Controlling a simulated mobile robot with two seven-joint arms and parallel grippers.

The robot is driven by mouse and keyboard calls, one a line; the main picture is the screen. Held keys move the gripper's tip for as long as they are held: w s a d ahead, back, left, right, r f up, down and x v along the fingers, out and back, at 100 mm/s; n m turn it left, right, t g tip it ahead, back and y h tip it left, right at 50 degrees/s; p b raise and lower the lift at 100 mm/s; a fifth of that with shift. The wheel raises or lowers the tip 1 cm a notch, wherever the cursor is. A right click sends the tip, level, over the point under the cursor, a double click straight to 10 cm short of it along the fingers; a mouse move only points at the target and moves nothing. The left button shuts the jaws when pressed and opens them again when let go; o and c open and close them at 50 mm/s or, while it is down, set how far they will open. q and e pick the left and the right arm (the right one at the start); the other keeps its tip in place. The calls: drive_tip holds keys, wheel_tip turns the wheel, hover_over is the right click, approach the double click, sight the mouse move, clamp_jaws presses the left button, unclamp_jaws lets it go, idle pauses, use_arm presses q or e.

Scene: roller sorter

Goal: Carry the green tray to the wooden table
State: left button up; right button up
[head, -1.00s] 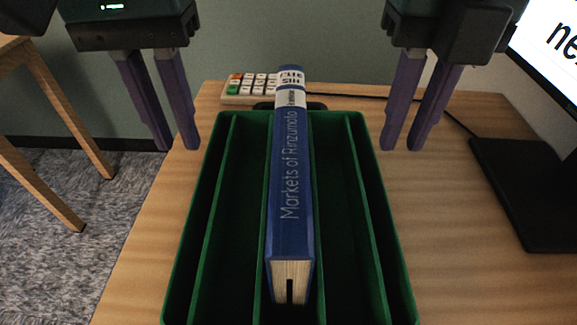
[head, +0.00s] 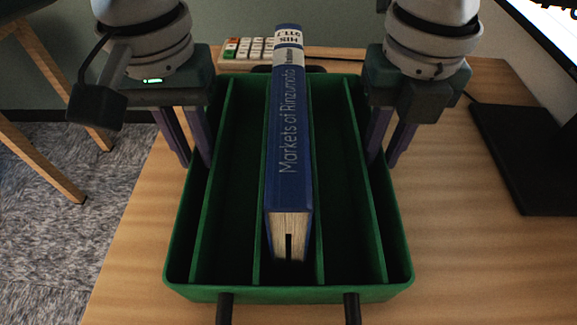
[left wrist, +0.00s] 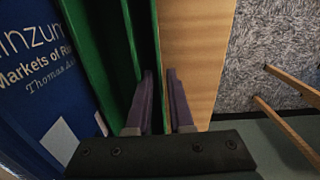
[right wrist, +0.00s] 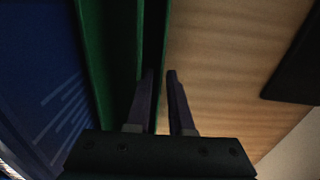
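The green tray (head: 290,293) lies on a wood-topped desk, split into long compartments. A blue book (head: 289,150), "Markets of Rinzumato", stands spine up in its middle compartment. My left gripper (head: 190,160) is at the tray's left wall; in the left wrist view its open fingers (left wrist: 163,100) lie on either side of the wall. My right gripper (head: 382,158) is at the right wall; in the right wrist view its fingers (right wrist: 162,100) are apart with the wall's edge between them. I cannot tell whether any finger touches the wall.
The desk top (head: 480,270) has free room right of the tray. A keypad (head: 243,52) sits behind the tray, and a monitor stand (head: 530,150) stands right. Another wooden piece of furniture shows its leg (head: 45,165) at the left, over grey carpet.

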use_arm(q)
drive_tip(key=shift+f, duration=0.6)
use_arm(e)
drive_tip(key=shift+f, duration=0.55)
use_arm(q)
clamp_jaws()
use_arm(e)
clamp_jaws()
use_arm(q)
drive_tip(key=shift+r, duration=0.15)
use_arm(e)
drive_tip(key=shift+r, duration=0.1)
